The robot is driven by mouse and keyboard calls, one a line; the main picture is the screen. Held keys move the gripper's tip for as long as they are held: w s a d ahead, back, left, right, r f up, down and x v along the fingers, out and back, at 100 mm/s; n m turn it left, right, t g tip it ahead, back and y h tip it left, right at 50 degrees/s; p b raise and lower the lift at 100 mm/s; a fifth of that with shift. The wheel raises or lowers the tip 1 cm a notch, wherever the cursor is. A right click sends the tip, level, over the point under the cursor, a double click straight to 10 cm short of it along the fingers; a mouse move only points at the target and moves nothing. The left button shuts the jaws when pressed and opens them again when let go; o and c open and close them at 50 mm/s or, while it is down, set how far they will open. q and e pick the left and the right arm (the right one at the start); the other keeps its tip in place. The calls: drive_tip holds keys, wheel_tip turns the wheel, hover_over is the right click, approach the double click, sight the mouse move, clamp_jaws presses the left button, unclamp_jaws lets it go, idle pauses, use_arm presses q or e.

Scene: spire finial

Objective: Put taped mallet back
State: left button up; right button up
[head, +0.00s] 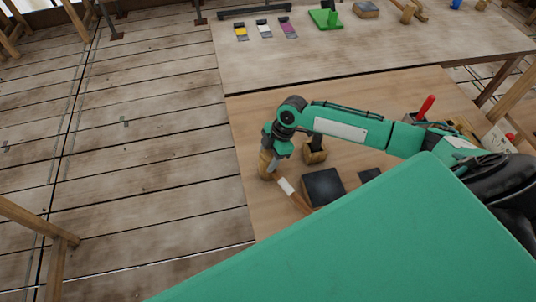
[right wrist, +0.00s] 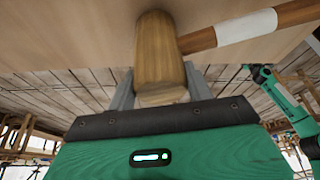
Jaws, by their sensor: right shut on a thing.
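The mallet has a light wooden head (head: 266,165) and a brown handle with a white tape band (head: 286,187). It is at the left edge of the near table (head: 250,120). My right gripper (head: 274,156) is shut on the head. In the right wrist view the head (right wrist: 158,45) stands between the two fingers of my right gripper (right wrist: 160,92), with the taped handle (right wrist: 245,27) running off to the right. I cannot tell whether the mallet touches the table.
A dark block (head: 322,187), a wooden block (head: 315,152) and a dark flat piece (head: 370,175) lie right of the mallet. A red-handled tool (head: 426,107) stands farther right. The far table (head: 300,65) holds coloured swatches and a green stand (head: 325,18).

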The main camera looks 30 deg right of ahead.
drive_tip(key=o, duration=1.3)
drive_tip(key=b+v, duration=0.4)
drive_tip(key=v, duration=0.8)
